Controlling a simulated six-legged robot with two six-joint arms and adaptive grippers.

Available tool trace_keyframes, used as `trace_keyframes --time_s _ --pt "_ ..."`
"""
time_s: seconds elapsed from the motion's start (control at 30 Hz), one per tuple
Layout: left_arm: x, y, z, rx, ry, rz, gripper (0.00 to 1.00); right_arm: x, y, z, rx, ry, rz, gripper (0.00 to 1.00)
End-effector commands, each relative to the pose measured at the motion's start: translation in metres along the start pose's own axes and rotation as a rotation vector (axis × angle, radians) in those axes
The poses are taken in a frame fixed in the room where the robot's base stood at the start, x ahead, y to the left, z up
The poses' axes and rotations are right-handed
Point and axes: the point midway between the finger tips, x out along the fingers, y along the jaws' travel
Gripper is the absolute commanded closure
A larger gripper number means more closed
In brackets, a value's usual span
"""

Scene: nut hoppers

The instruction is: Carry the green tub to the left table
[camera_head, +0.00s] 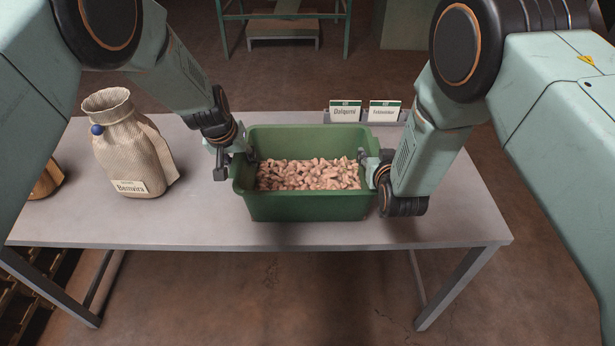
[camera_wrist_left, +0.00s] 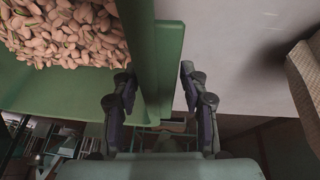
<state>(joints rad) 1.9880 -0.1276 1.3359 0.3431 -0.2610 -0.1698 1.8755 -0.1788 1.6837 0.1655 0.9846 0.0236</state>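The green tub (camera_head: 310,207) stands on the grey table, full of pale brown nuts (camera_head: 308,174). My left gripper (camera_head: 237,163) is at the tub's left rim, one finger inside and one outside. In the left wrist view its fingers (camera_wrist_left: 156,85) straddle the tub's rim (camera_wrist_left: 158,60), spread wide, with a gap showing beside the outer finger. My right gripper (camera_head: 372,167) is at the tub's right rim, with one finger inside; the other is mostly hidden by my wrist, so its closure is unclear.
A tied cloth sack (camera_head: 128,150) labelled Benvira stands left of the tub on the table (camera_head: 400,232). Two label cards (camera_head: 364,111) stand in a holder behind the tub at right. A green-framed stand (camera_head: 284,28) is at the back. Table space in front of the sack is clear.

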Motion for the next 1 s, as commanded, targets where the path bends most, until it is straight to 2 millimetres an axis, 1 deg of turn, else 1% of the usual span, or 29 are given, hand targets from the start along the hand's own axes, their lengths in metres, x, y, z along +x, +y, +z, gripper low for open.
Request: trace_keyframes --time_s 0.03,0.07,0.4,0.47,0.5,1.0 --pt "-0.0001 0.0 0.0 0.0 0.0 0.0 0.63 -0.0001 0.0 -0.0001 0.0 0.0 0.0 0.61" --pt "-0.0001 0.0 0.0 0.0 0.0 0.0 0.66 -0.0001 0.0 -0.0001 0.0 0.0 0.0 0.63" --pt "-0.0003 0.0 -0.0002 0.0 0.001 0.0 0.94 -0.0001 0.0002 -0.0003 0.0 0.001 0.001 0.92" --pt "-0.0003 -0.0001 -0.0003 0.0 0.001 0.0 0.99 -0.0001 0.0002 -0.0004 0.0 0.001 0.001 0.97" --pt "-0.0003 -0.0001 -0.0003 0.0 0.001 0.0 1.0 -0.0001 0.0002 -0.0004 0.0 0.001 0.001 1.0" --pt "-0.0002 -0.0012 -0.0004 0.001 0.002 -0.001 1.0 -0.0001 0.0014 -0.0005 0.0 0.001 0.003 1.0"
